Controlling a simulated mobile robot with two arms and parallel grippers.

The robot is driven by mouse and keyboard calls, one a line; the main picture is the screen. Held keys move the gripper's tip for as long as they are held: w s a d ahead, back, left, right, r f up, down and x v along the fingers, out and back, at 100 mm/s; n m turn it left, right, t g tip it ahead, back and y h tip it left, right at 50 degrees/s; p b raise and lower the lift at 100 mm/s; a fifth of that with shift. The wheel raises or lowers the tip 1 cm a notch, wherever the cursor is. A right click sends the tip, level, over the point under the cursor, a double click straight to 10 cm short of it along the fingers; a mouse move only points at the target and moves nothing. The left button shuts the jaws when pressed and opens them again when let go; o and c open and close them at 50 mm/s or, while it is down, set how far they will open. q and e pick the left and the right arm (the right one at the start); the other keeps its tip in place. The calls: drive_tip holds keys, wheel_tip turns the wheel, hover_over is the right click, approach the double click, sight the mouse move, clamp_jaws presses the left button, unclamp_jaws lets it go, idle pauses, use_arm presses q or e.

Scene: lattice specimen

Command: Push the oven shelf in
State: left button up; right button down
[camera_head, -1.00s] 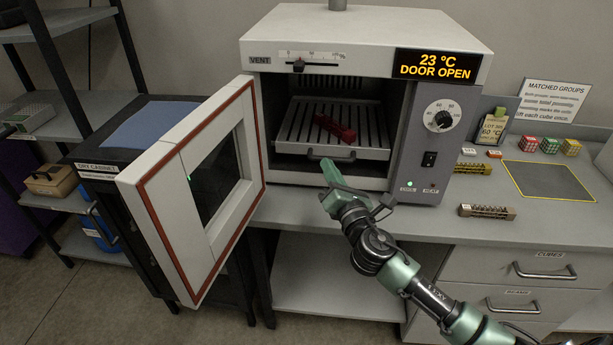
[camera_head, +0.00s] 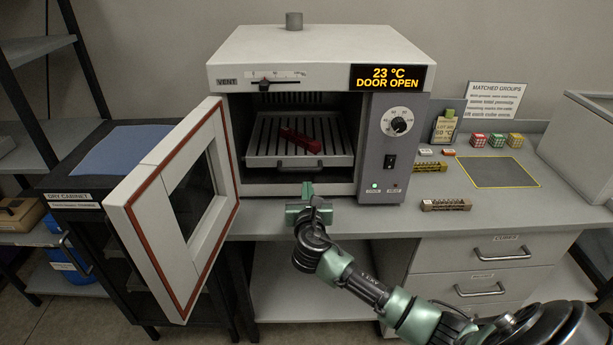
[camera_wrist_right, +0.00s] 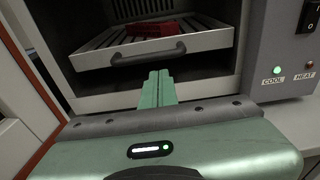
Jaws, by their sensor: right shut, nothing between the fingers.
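The oven (camera_head: 310,100) stands on the bench with its door (camera_head: 180,205) swung open to the left; its display reads 23 °C, DOOR OPEN. The slatted oven shelf (camera_head: 265,150) is inside the chamber, with a handle on its front edge. The handle (camera_wrist_right: 155,55) also shows in the right wrist view. A red object (camera_head: 300,140) lies on the shelf. My right gripper (camera_head: 307,190) is shut and empty, in front of the oven opening and below the shelf handle, apart from it. My left gripper is not in view.
The open door and the dry cabinet (camera_head: 75,215) take up the left side. On the bench to the right are small cubes (camera_head: 497,140), two lattice bars (camera_head: 446,204) and a yellow-outlined mat (camera_head: 500,172). The bench right of the oven is partly clear.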

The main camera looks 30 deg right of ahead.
sight(308, 168)
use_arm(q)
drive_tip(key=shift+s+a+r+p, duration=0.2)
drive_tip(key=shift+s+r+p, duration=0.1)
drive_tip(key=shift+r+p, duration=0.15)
use_arm(e)
drive_tip(key=w, duration=0.1)
drive_tip(key=w+d, duration=0.2)
drive_tip(key=w, duration=0.1)
drive_tip(key=shift+d+r, duration=0.2)
drive_tip(key=shift+r, duration=0.05)
drive_tip(key=x, duration=0.3)
drive_tip(key=b+x, duration=0.1)
drive_tip(key=shift+w+d+r, duration=0.2)
drive_tip(key=shift+r, duration=0.1)
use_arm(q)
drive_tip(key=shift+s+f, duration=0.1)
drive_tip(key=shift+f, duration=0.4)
use_arm(e)
drive_tip(key=shift+r, duration=0.3)
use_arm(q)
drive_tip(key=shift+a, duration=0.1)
use_arm(e)
drive_tip(key=shift+s, duration=0.1)
